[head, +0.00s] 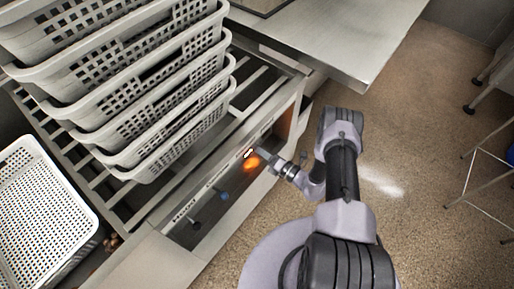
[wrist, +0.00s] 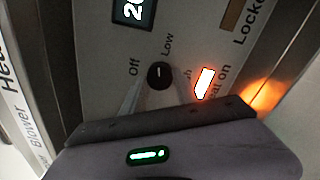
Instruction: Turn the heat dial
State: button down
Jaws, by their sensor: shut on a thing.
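The heat dial (wrist: 160,75) is a small round black knob on a grey control panel in the wrist view. Labels around it read "Off" and "Low", and a third is partly covered. A pale mark on the dial seems to point up, roughly toward "Low". My gripper (head: 265,156) reaches the panel from the right in the head view and is shut on the dial. Its fingers show only faintly beside the dial in the wrist view. The dial itself is hidden in the head view.
An indicator (wrist: 204,83) by the "Heat On" label is lit orange-white. A digital display (wrist: 133,12) is cut off above. Stacked perforated baskets (head: 150,115) stand on the slatted rack at left. A steel table (head: 345,40) is behind; open floor lies right.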

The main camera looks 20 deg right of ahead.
jog(key=shift+m, duration=1.6)
jog(key=c, duration=0.9)
grip_release()
jog(key=p+v, duration=0.4)
jog(key=v, duration=1.3)
jog(key=shift+s+f, duration=0.15)
jog(key=shift+s, duration=0.2)
